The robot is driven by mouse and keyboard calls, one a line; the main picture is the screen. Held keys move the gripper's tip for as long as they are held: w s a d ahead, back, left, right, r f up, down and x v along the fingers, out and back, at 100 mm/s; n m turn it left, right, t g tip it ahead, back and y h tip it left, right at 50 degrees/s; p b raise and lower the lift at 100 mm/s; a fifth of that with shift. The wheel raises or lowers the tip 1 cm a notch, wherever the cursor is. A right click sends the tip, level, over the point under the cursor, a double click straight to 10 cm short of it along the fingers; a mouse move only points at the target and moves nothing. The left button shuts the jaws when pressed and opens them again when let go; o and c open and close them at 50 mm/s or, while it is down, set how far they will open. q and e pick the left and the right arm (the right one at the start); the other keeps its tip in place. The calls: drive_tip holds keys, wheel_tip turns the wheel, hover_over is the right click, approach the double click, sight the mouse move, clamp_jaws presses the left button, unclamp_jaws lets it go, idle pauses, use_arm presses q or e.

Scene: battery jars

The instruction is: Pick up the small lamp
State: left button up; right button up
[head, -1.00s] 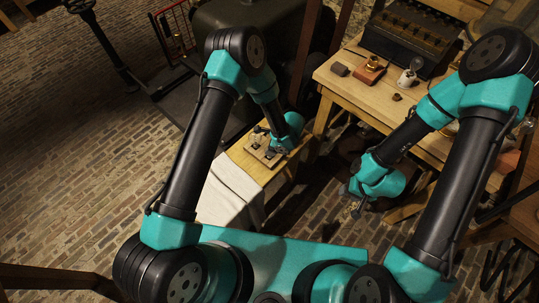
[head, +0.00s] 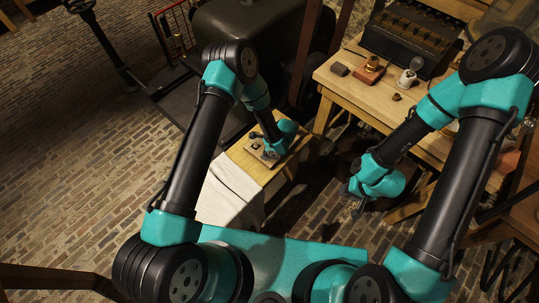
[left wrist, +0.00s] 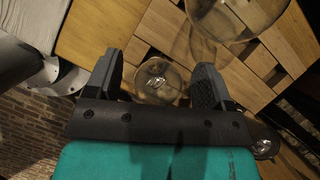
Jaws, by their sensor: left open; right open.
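A small clear glass bulb (left wrist: 157,80), which looks like the small lamp, shows between my left fingers in the left wrist view, with a bright metal glint inside. My left gripper (left wrist: 157,88) is open, with one finger on each side of the bulb; I cannot tell whether either touches it. A larger clear glass globe (left wrist: 236,14) is just beyond, at the top. In the head view my left gripper (head: 267,156) is low over the small wooden stand and largely hides what is there. My right gripper (head: 356,208) is open and empty, beside the workbench.
The small wooden stand (head: 279,172) has a white cloth (head: 229,192) over its near-left side. The workbench (head: 340,88) at the right bears a dark slotted box (head: 411,38), a brown block with a brass fitting (head: 369,72) and a white-based fitting (head: 407,80). Brick floor lies open at left.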

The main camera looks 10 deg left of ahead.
use_arm(q)
drive_tip(key=c, duration=1)
drive_tip(key=shift+c, duration=0.2)
drive_tip(key=shift+r, duration=0.45)
drive_tip(key=r, duration=0.3)
drive_tip(key=shift+s, duration=0.25)
drive_tip(key=s+d+r, duration=0.1)
drive_tip(key=s+d, duration=0.1)
drive_tip(key=s, duration=1.3)
drive_tip(key=shift+s+d, duration=0.15)
drive_tip(key=shift+d, duration=0.25)
